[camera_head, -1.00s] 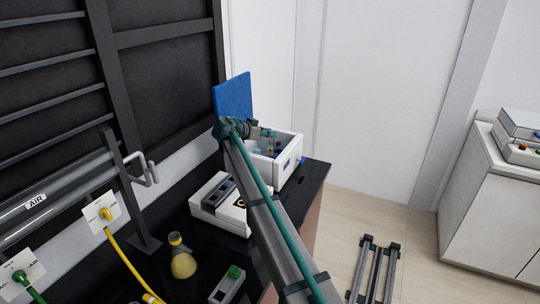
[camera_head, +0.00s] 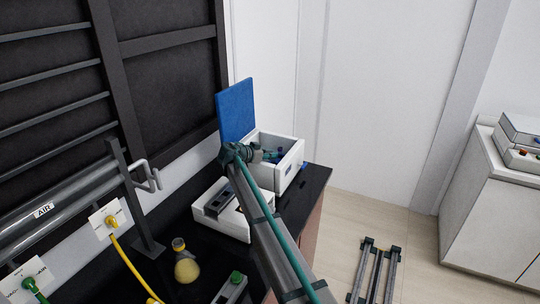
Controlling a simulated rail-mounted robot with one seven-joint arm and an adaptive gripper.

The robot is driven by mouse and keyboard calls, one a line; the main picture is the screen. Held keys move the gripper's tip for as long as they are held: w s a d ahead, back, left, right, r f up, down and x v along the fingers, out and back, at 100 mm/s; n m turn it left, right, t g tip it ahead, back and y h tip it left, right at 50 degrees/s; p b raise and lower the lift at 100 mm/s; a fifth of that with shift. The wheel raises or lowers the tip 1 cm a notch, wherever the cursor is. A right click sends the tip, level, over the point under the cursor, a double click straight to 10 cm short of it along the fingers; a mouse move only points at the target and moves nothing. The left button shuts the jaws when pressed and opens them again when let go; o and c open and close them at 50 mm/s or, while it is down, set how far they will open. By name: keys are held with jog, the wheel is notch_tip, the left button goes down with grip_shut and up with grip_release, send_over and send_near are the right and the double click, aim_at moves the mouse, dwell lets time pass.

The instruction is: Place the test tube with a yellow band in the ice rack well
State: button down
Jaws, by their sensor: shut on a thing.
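The ice box (camera_head: 266,175) is a white open-topped box with a raised blue lid (camera_head: 235,110) at the far end of the black bench. My gripper (camera_head: 276,154) is small in the view, at the end of my arm, inside the box opening. It is shut on a thin thing, the test tube. The tube is too small and too hidden by the gripper for me to make out its yellow band. The rack wells inside the box are also hidden, so I cannot tell whether the tube touches one.
A white instrument (camera_head: 209,208) stands in front of the box, under my arm. A flask of yellow liquid (camera_head: 186,268) and a green-capped container (camera_head: 233,285) stand nearer on the bench. The bench's right edge is close to the box.

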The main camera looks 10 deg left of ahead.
jog(key=c, duration=1.1)
grip_release()
jog(key=shift+o, duration=0.2)
jog(key=shift+r+p, duration=0.15)
jog(key=shift+p, duration=0.15)
jog(key=shift+s+a+b, duration=0.25)
jog(key=shift+b, duration=0.05)
jog(key=b+v, duration=0.3)
jog(key=v, duration=0.8)
jog(key=shift+r+b, duration=0.2)
jog(key=shift+b, duration=0.1)
